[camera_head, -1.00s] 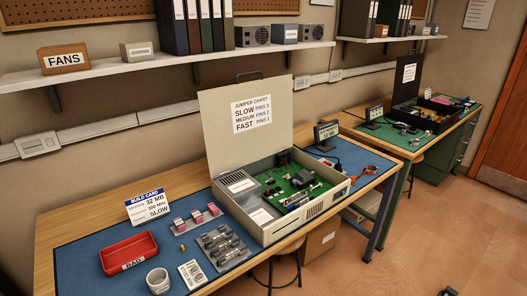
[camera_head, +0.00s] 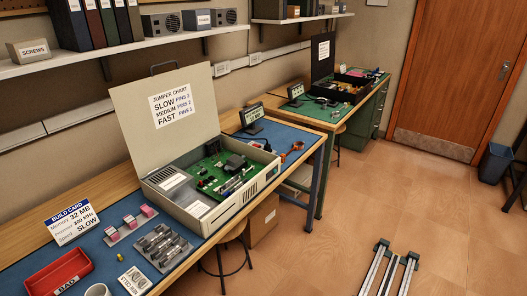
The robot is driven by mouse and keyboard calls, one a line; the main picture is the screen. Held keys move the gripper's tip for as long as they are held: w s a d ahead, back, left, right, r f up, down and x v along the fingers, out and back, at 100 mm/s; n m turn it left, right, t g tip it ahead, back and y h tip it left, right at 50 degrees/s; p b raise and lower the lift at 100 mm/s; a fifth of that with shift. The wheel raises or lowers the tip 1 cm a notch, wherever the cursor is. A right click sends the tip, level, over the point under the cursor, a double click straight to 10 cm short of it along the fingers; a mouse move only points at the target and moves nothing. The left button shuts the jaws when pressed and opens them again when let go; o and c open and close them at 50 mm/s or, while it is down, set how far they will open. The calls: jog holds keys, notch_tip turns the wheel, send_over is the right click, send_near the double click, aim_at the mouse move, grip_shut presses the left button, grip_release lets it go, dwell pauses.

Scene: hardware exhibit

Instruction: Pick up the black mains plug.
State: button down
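I cannot pick out a black mains plug for certain. Small items with orange and dark parts (camera_head: 291,150) lie at the right end of the near bench's blue mat (camera_head: 262,130), too small to identify. An open beige computer case (camera_head: 222,213) with a green circuit board (camera_head: 212,172) stands in the middle of this bench, its lid raised. On the far bench's green mat (camera_head: 322,122), small items lie beside an open black case (camera_head: 352,85), too small to tell apart. My gripper is not in view.
A red BAD tray (camera_head: 60,275), a build card (camera_head: 75,222) and a grey module holder (camera_head: 162,250) lie at the near bench's left. A stool (camera_head: 235,268) and cardboard box (camera_head: 262,220) stand below. Open floor lies right, with metal rails (camera_head: 388,272) and a blue bin (camera_head: 494,163).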

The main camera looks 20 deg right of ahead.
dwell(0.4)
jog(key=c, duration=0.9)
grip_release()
